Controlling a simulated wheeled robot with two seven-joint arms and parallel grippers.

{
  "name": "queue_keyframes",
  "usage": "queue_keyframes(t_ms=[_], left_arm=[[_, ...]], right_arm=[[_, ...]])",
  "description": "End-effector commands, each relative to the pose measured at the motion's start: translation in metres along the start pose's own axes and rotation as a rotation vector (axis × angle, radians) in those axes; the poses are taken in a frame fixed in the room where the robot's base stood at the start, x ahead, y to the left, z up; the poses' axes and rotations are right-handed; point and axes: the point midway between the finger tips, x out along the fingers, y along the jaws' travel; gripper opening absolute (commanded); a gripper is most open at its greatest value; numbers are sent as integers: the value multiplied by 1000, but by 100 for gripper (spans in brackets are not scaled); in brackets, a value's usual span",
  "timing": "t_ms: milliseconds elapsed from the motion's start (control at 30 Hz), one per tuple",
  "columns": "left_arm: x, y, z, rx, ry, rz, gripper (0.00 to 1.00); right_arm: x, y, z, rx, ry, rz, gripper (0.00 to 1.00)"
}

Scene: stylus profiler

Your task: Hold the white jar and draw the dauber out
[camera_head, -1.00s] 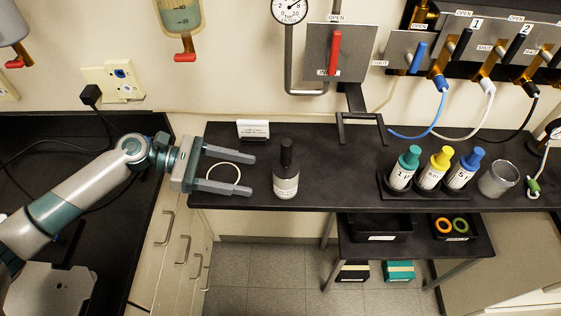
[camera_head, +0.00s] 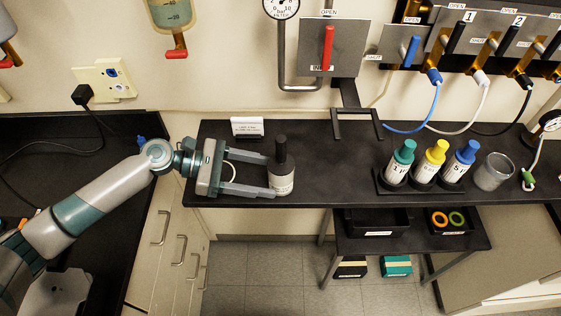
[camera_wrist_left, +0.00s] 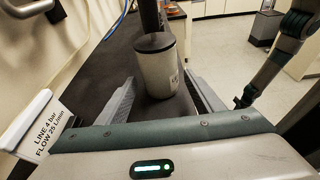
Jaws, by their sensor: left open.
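The white jar (camera_head: 281,182) stands upright near the front edge of the dark shelf. It shows between my fingers in the left wrist view (camera_wrist_left: 160,73). The dauber's black handle (camera_head: 280,149) rises from its dark top; it also shows in the left wrist view (camera_wrist_left: 150,15), cut off by the upper edge. My left gripper (camera_head: 271,175) is open and level, coming from the left, with its fingertips on either side of the jar. I cannot tell whether either finger touches it.
A label card (camera_head: 247,127) stands behind the left gripper. A black bracket (camera_head: 357,123) stands behind and right of the jar. A rack (camera_head: 391,187) with green, yellow and blue capped bottles and a clear beaker (camera_head: 493,171) stand farther right. The shelf between jar and rack is clear.

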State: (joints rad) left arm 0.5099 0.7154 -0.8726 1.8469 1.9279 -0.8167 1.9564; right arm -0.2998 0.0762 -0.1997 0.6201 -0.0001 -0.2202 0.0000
Motion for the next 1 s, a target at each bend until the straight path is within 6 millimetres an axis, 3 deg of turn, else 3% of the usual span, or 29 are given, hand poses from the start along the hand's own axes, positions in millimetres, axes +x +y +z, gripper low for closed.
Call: queue_keyframes(t_ms=[33,300,733,767,1000], left_arm=[[6,0,5,-2,-2,-1,61],[29,0,2,-2,-1,0,61],[34,0,1,0,0,0,61],[34,0,1,0,0,0,59],[34,0,1,0,0,0,1]], right_arm=[[-8,-1,-1,0,1,-1,31],[-18,0,-2,0,1,0,31],[-19,6,-1,-2,-1,6,31],[-19,6,-1,-3,-1,6,31],[-19,6,-1,-3,-1,6,31]])
